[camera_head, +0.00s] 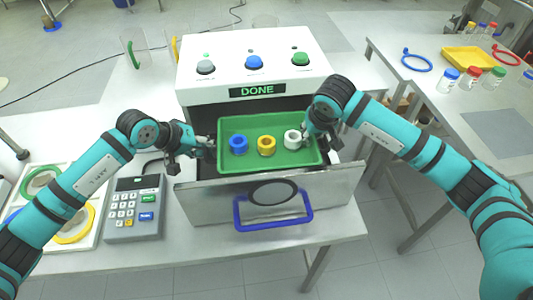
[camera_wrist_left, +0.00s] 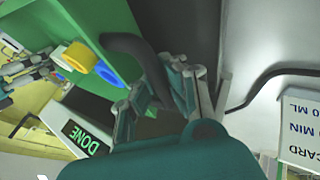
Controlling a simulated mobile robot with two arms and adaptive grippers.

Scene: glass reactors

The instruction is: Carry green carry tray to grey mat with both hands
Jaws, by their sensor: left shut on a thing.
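The green carry tray (camera_head: 270,166) sits in the open drawer of a white machine. My left gripper (camera_head: 207,147) is shut on the tray's left side. The left wrist view shows the tray's green wall (camera_wrist_left: 122,22) beside my left fingers (camera_wrist_left: 165,92) and a dark bent bar between them. My right gripper (camera_head: 314,138) is at the tray's right side; its fingers are mostly hidden by the wrist. The grey mat (camera_head: 497,133) lies on the right table.
The drawer front (camera_head: 335,183) with a blue handle (camera_head: 272,222) stands before the tray. The machine (camera_head: 253,45) shows "DONE". A keypad box (camera_head: 135,208) is left of the drawer. Bottles (camera_head: 471,77), a yellow tray (camera_head: 468,58) and rings stand on the right table, behind the mat.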

